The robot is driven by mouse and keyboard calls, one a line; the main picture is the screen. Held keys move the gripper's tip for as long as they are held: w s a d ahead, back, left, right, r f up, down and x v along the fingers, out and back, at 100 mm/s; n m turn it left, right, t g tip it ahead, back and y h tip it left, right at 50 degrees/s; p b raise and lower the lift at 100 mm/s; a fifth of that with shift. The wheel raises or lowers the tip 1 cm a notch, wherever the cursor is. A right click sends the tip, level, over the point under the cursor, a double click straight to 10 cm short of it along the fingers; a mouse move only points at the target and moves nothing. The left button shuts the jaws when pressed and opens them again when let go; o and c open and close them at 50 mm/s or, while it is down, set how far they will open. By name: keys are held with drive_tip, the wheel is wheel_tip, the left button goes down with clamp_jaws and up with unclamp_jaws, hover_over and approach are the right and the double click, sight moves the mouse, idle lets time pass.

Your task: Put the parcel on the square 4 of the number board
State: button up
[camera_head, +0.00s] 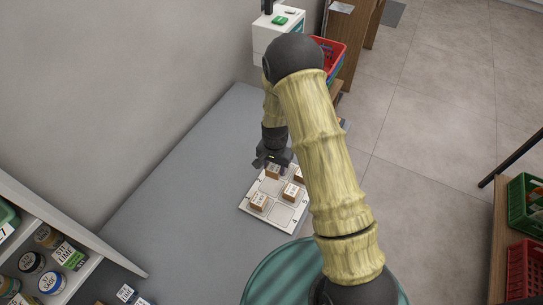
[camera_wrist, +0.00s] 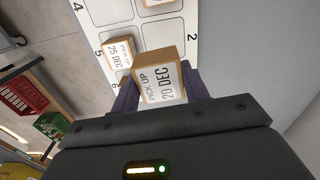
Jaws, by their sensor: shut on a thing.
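My gripper (camera_head: 271,162) is over the far end of the white number board (camera_head: 246,207). It is shut on a parcel, a small cardboard box (camera_head: 272,171) with a white label reading "PICK UP 20 DEC" in the wrist view (camera_wrist: 160,82). I cannot tell whether this parcel touches the board. A "25 DEC" parcel (camera_wrist: 117,56) sits beside it on the board. Square 4 (camera_head: 281,214), at the near right corner by the printed 4, is bare.
The grey counter (camera_head: 190,180) is clear left of the board. A shelf with jars (camera_head: 52,282) stands at the lower left. A white device (camera_head: 275,30) and red basket (camera_head: 328,55) are at the far end. My arm hides part of the board's right side.

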drive_tip(key=s+d+f+n+b, duration=0.1)
drive_tip(key=s+d+f+n, duration=0.1)
drive_tip(key=d+n, duration=0.4)
drive_tip(key=d, duration=0.3)
drive_tip(key=shift+f, duration=0.4)
drive_tip(key=shift+w+d, duration=0.15)
drive_tip(key=shift+d, duration=0.05)
